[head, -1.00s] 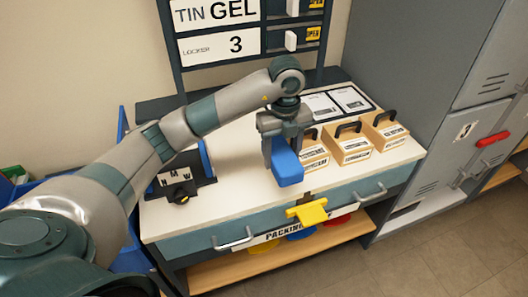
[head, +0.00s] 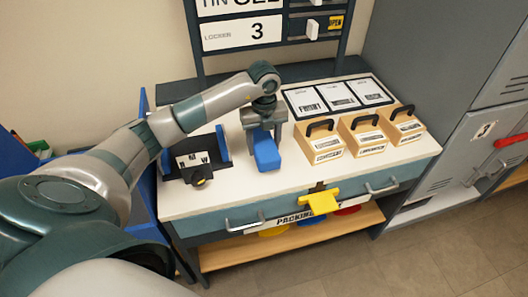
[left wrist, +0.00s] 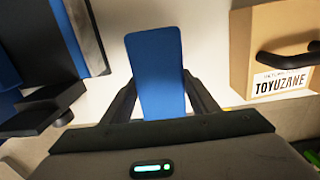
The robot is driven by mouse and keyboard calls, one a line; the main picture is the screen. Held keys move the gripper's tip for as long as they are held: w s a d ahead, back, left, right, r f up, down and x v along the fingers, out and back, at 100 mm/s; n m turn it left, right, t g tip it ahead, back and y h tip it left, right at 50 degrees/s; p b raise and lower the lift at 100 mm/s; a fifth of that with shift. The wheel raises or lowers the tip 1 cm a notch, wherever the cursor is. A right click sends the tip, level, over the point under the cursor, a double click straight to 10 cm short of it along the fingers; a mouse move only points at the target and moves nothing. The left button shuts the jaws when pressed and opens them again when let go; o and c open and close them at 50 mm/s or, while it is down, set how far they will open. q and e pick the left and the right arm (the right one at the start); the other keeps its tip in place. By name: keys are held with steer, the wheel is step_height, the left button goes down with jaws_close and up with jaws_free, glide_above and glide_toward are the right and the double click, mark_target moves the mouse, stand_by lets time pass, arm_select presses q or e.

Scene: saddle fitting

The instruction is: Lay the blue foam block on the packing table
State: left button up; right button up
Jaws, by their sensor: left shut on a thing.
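The blue foam block (head: 266,152) is between the fingers of my left gripper (head: 264,133), at the packing table (head: 222,205). The gripper is shut on it and points down. In the left wrist view the block (left wrist: 156,70) stands out between the two dark fingers (left wrist: 160,105), with the white tabletop (left wrist: 205,45) behind it. I cannot tell whether the block touches the tabletop. My right gripper is not in view.
Several wooden boxes with black handles (head: 363,137) stand right of the block, with cards (head: 335,95) behind them. A dark stand with blue sides (head: 196,160) is to the left. A yellow piece (head: 322,201) sticks out at the front edge. The front middle tabletop is clear.

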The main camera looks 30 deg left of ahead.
arm_select(q)
steer(key=shift+f, duration=0.1)
steer(key=shift+f+p, duration=0.35)
step_height(320, 180, down, 3)
steer(key=shift+r+p, duration=0.1)
steer(key=shift+p, duration=0.4)
steer(key=shift+f, duration=0.3)
steer(key=o, duration=1)
steer(key=shift+o, duration=0.2)
steer(key=shift+r, duration=0.15)
